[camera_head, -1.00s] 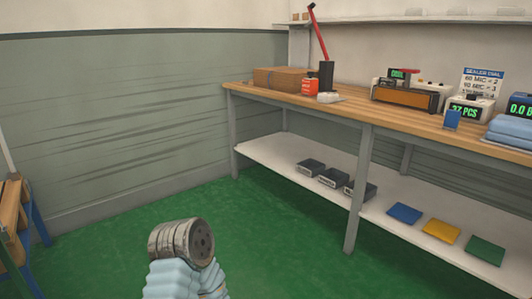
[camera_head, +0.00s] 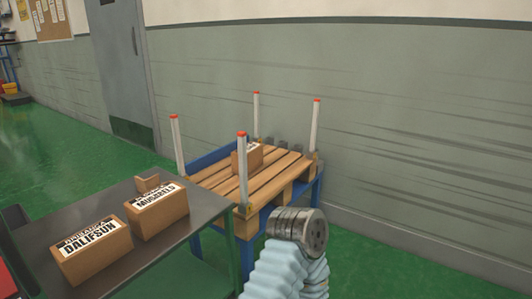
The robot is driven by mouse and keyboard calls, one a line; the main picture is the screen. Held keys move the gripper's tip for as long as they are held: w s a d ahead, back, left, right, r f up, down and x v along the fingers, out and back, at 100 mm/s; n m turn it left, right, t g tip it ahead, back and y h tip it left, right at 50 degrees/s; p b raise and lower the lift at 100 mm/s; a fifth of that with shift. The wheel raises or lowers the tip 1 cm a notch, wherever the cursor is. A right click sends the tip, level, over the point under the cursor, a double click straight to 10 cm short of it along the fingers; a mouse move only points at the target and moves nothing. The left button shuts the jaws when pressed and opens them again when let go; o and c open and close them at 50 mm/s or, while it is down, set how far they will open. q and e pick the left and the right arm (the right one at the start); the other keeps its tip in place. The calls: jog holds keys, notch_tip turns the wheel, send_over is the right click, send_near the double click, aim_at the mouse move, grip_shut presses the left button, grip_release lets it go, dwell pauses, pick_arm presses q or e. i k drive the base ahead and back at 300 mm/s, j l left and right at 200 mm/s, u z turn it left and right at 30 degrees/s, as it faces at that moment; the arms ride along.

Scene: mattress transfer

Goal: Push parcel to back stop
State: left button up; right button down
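A brown cardboard parcel (camera_head: 247,155) with a white label stands on the slatted wooden pallet (camera_head: 222,179), toward its far side. The pallet rests on a blue stand (camera_head: 247,255) with white red-tipped posts at its corners. Several short grey uprights (camera_head: 283,144) stand along the back edge, behind the parcel; I cannot tell if the parcel touches them. Two more labelled parcels, one reading DALIFSUN (camera_head: 92,252) and one reading MUSARELS (camera_head: 157,212), sit on a dark grey table. Neither of my grippers is in view; only part of my arm shows at the bottom.
The dark grey table (camera_head: 125,190) fills the lower left, close to the pallet stand. A small brown piece (camera_head: 147,183) lies near its far edge. A grey-green wall (camera_head: 400,130) runs behind the stand. Green floor (camera_head: 60,155) is open at the left, toward a grey door (camera_head: 120,70).

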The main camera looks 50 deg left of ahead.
aim_at(255, 151)
jog(key=i+u, duration=0.35)
jog(key=i, duration=0.2)
jog(key=i+l+u, duration=0.15)
jog(key=i+u, duration=0.2)
jog(key=i, duration=0.2)
jog(key=i+l+u, duration=0.4)
jog(key=i+j, duration=0.1)
